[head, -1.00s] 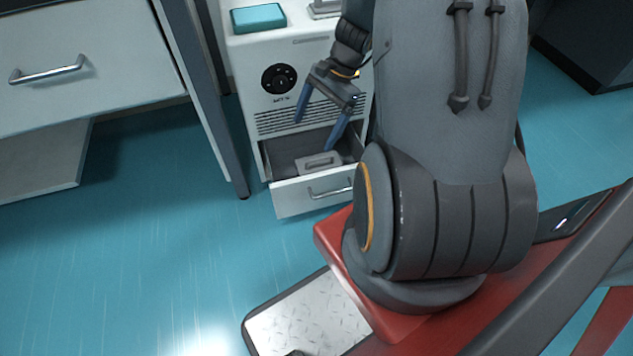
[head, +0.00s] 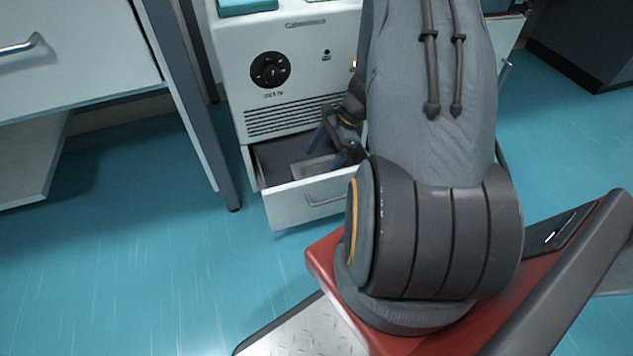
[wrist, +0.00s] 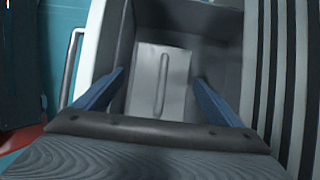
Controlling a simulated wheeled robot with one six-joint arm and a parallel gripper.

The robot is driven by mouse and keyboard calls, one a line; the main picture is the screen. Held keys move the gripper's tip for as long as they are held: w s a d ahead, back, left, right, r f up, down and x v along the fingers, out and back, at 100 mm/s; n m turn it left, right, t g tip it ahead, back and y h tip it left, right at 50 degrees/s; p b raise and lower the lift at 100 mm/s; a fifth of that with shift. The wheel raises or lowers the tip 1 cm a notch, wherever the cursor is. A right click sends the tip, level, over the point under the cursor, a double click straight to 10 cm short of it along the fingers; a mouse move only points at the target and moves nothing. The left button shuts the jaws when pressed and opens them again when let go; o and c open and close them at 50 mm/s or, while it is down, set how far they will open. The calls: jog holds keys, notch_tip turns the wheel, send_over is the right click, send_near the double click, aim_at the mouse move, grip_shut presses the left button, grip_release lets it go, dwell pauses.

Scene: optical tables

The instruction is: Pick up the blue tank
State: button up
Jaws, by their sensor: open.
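A teal-blue box (head: 247,6) sits on top of the white cabinet, cut off by the upper edge of the head view. It is the only blue tank-like thing I see. My gripper (head: 328,150) is low at the open drawer (head: 285,206), away from that box. In the wrist view my gripper (wrist: 159,79) is open, its two blue fingers on either side of a light grey block with a raised handle (wrist: 150,85). The block lies in the drawer and partly shows in the head view (head: 303,170). I cannot tell whether the fingers touch it.
The white cabinet (head: 290,60) has a round dial and vent slots above the drawer. A dark table leg (head: 190,110) stands close to its left. The drawer walls surround my fingers. The blue floor at left is clear.

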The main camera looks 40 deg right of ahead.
aim_at(311, 172)
jog(key=b+x, duration=0.3)
jog(key=x, duration=0.2)
jog(key=shift+w, duration=0.1)
jog(key=c, duration=1.8)
jog(key=shift+c, duration=0.2)
